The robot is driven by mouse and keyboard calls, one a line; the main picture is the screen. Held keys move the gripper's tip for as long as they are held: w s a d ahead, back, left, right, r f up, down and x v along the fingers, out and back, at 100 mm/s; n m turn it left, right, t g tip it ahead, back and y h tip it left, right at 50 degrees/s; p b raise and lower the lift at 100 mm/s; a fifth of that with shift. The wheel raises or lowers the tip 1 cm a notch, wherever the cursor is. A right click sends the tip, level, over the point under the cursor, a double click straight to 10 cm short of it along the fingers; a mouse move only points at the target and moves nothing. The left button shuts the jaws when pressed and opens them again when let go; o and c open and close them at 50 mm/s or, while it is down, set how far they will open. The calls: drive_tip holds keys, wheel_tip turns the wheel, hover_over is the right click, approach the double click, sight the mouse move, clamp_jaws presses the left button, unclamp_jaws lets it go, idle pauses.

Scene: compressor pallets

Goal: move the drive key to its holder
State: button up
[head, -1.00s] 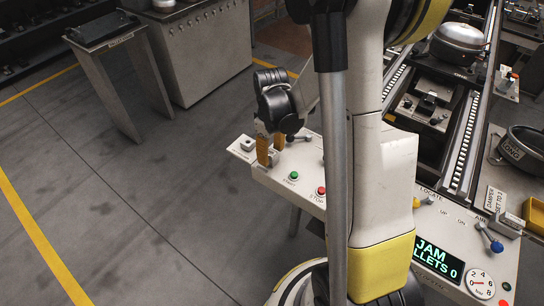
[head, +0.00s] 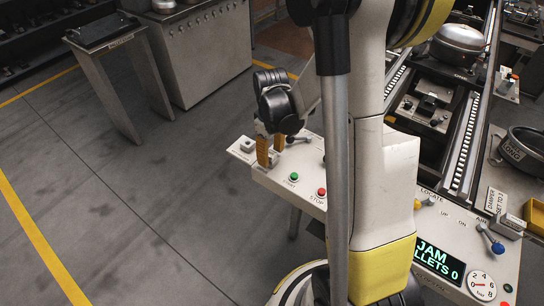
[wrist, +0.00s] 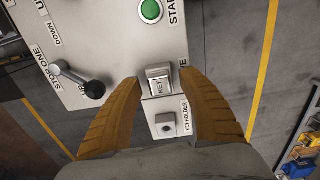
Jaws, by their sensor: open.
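The drive key (wrist: 159,82) is a pale block lettered KEY on the corner of the control panel, seen in the wrist view. My gripper (wrist: 160,78) is open, with one tan finger on each side of the key. A gap shows between the key and each finger, so I see no grip on it.
The control panel (head: 262,180) bears a green START button (wrist: 151,10), a red STOP button (head: 322,192) and a black-handled lever (wrist: 92,88) left of my fingers in the wrist view. Open floor (head: 150,200) lies left of the panel. A pallet conveyor (head: 400,80) runs at right.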

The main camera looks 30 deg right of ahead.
sight(270, 153)
clamp_jaws()
drive_tip(key=shift+r, duration=0.1)
drive_tip(key=shift+r+p, duration=2.25)
drive_tip(key=shift+r, duration=0.7)
drive_tip(key=shift+a, duration=0.1)
